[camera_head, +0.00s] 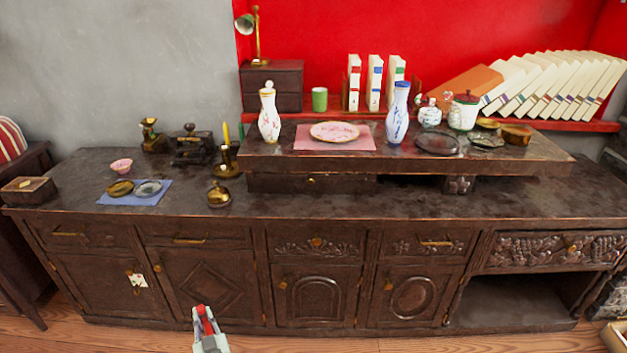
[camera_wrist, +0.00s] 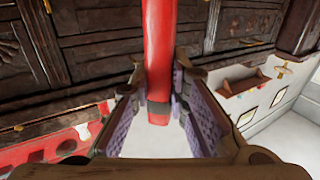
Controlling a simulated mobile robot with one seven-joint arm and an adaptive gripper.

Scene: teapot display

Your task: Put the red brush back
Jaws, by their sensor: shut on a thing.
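The red brush (camera_wrist: 160,45) shows in the wrist view as a long, straight red shaft running up out of the frame. My gripper (camera_wrist: 158,98) is shut on it, with a ridged purple-grey pad on each side of the shaft. In the head view my gripper (camera_head: 204,314) is at the bottom, left of centre, in front of the sideboard's lower doors and below its top. Only a short red piece of the brush (camera_head: 208,326) shows there. The brush's far end is out of the wrist view.
The dark sideboard (camera_head: 240,204) carries a raised platform (camera_head: 515,153) with vases, a plate and jars. A green cup (camera_head: 319,99) stands on the back shelf near several books. A candlestick, a brass pot (camera_head: 219,196) and a blue cloth (camera_head: 117,199) with small dishes are at left.

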